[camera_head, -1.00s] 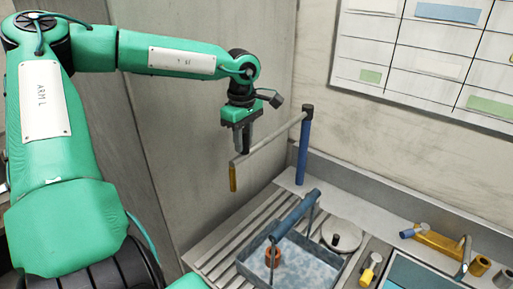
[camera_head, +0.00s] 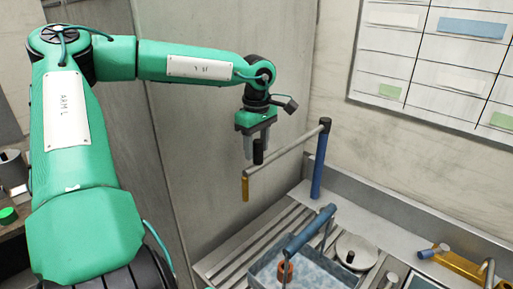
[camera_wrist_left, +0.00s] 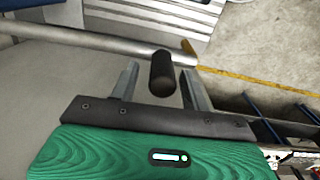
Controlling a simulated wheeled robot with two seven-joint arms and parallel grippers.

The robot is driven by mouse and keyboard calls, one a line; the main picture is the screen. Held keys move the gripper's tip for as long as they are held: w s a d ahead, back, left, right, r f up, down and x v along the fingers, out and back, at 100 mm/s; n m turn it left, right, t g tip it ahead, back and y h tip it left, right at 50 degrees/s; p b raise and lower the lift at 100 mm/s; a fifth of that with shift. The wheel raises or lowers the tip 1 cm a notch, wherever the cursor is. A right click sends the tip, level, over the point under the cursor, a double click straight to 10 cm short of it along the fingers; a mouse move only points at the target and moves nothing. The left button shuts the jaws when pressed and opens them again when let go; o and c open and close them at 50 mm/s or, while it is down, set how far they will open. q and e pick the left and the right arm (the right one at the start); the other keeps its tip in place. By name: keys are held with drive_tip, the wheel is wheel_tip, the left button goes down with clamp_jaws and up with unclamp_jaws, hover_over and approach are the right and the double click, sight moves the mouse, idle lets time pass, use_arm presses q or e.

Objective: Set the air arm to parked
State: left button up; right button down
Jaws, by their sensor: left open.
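What looks like the air arm is a grey bar (camera_head: 290,147) reaching left from the dark top of a blue post (camera_head: 319,165). A yellow tip (camera_head: 245,188) hangs from its left end, and a black upright knob (camera_head: 258,151) stands near that end. My left gripper (camera_head: 256,155) is open above the bar, pointing down. In the left wrist view the knob (camera_wrist_left: 163,74) lies between the spread fingers (camera_wrist_left: 160,80), with gaps to both; the bar (camera_wrist_left: 90,40) runs beyond them. My right gripper is out of view. No parked mark is readable.
Below the bar are a slatted drain surface (camera_head: 262,243) and a blue-grey basin (camera_head: 262,273) with a blue-handled bar (camera_head: 310,228) over it. A round lid (camera_head: 356,250) and a brass fixture (camera_head: 465,266) sit to the right. A wall chart (camera_head: 440,60) hangs behind.

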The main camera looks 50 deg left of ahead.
use_arm(q)
wheel_tip(320, 180, up, 12)
drive_tip(key=b, duration=0.3)
drive_tip(key=shift+a+f, duration=0.1)
drive_tip(key=shift+f, duration=0.15)
drive_tip(key=shift+s+r, duration=0.1)
drive_tip(key=shift+r, duration=0.5)
